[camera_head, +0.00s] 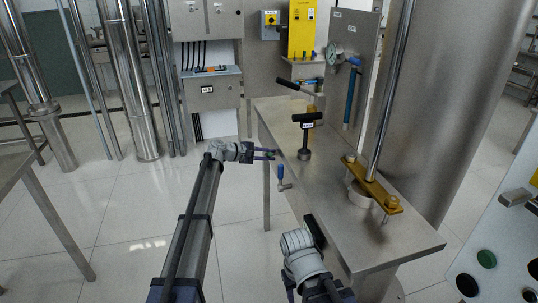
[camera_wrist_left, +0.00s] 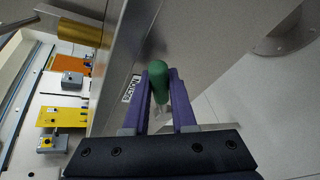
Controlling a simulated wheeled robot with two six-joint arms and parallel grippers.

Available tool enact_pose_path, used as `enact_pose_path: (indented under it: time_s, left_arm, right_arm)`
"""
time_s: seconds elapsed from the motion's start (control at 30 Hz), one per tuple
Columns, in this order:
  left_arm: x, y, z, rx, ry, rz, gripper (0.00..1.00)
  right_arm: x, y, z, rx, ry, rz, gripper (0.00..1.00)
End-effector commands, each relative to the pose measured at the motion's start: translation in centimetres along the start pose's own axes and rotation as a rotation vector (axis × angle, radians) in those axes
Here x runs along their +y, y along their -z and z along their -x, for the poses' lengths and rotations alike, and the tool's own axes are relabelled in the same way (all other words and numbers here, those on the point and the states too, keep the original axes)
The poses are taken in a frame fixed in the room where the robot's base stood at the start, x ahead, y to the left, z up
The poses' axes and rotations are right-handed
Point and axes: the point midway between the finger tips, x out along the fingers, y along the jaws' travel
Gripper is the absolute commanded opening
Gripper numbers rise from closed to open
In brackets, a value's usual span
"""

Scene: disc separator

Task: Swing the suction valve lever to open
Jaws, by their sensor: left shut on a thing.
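The suction valve lever shows a green handle (camera_wrist_left: 160,82) in the left wrist view. It lies between the two purple fingers of my left gripper (camera_wrist_left: 160,92), which is shut on it. A white label reading SUCTION (camera_wrist_left: 131,88) is on the metal face beside the handle. In the head view my left gripper (camera_head: 266,154) is at the left side of the steel bench (camera_head: 345,215), and the green handle cannot be made out there.
A blue-handled crank (camera_head: 284,178) hangs at the bench side, close to my left gripper.

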Motion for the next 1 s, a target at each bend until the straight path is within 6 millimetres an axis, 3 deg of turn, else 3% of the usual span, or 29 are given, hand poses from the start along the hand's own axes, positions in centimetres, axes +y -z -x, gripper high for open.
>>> enact_pose_path:
  time_s: [0.53, 0.57, 0.6, 0.8, 1.0]
  left_arm:
    - [0.25, 0.12, 0.10, -0.003, 0.010, 0.026, 0.00]
    - [0.25, 0.13, 0.10, -0.003, 0.010, 0.026, 0.26]
    - [0.25, 0.12, 0.09, -0.003, 0.010, 0.026, 0.30]
    - [0.25, 0.08, 0.07, -0.004, 0.010, 0.025, 0.53]
    - [0.24, 0.05, 0.05, -0.005, 0.010, 0.025, 0.55]
  right_arm:
    - [0.03, -0.02, 0.32, 0.000, 0.000, 0.000, 0.50]
    - [0.03, -0.02, 0.32, 0.000, 0.000, 0.000, 0.50]
    - [0.03, -0.02, 0.32, 0.000, 0.000, 0.000, 0.50]
    - [0.03, -0.02, 0.32, 0.000, 0.000, 0.000, 0.50]
    - [0.03, -0.02, 0.32, 0.000, 0.000, 0.000, 0.50]
